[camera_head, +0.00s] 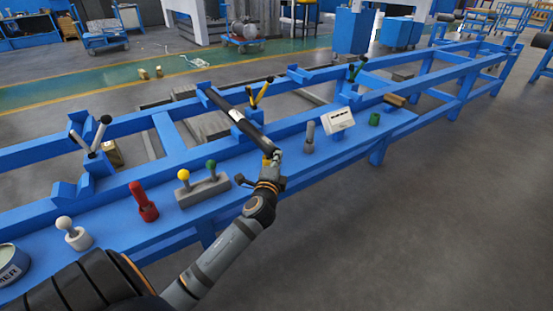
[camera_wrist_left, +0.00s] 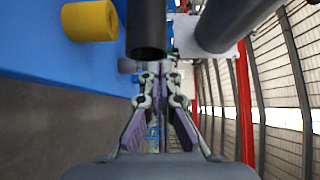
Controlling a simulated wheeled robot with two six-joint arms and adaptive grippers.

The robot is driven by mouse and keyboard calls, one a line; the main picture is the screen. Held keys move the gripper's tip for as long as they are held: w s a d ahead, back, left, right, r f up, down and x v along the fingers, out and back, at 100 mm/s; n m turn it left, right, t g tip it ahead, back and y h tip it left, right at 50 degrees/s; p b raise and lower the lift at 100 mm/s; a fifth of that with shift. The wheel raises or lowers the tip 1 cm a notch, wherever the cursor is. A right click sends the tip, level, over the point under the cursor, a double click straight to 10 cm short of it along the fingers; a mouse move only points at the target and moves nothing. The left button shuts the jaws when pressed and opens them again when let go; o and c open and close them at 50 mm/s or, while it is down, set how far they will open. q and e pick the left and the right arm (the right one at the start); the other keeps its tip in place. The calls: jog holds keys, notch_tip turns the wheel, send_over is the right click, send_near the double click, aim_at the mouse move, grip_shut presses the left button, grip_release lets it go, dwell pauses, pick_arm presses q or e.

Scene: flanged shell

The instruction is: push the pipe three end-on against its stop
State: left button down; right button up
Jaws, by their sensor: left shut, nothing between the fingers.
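A dark pipe (camera_head: 254,133) with a pale band lies across the blue frame. Its far end is by a blue upright bracket (camera_head: 203,91); I cannot tell whether it touches a stop there. No number is readable on it. My left gripper (camera_head: 273,158) is at the near end of the pipe, shut and empty. In the left wrist view, an open dark tube end (camera_wrist_left: 147,30) is just ahead of the closed fingertips (camera_wrist_left: 158,72). Whether they touch is unclear. My right gripper is not in view.
On the blue bench (camera_head: 120,228) stand a grey block with yellow and green knobs (camera_head: 203,189), a red handle (camera_head: 143,202), a white-knobbed lever (camera_head: 72,232) and a white box (camera_head: 338,119). A yellow-handled clamp (camera_head: 259,93) stands close to the pipe. The floor at right is clear.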

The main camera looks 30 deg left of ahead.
aim_at(263, 144)
pick_arm(q)
jog(key=shift+w+a, duration=0.15)
jog(key=shift+a, duration=0.1)
jog(key=shift+w+a, duration=0.1)
jog(key=shift+a, duration=0.15)
jog(key=w+a, duration=0.1)
jog(key=a, duration=0.3)
jog(key=w+a, duration=0.1)
jog(key=a, duration=0.1)
jog(key=shift+w+a+p, duration=0.15)
jog(key=shift+w+p, duration=0.15)
jog(key=shift+p, duration=0.05)
jog(key=shift+w+a, duration=0.15)
jog(key=shift+a, duration=0.25)
jog(key=shift+r, duration=0.1)
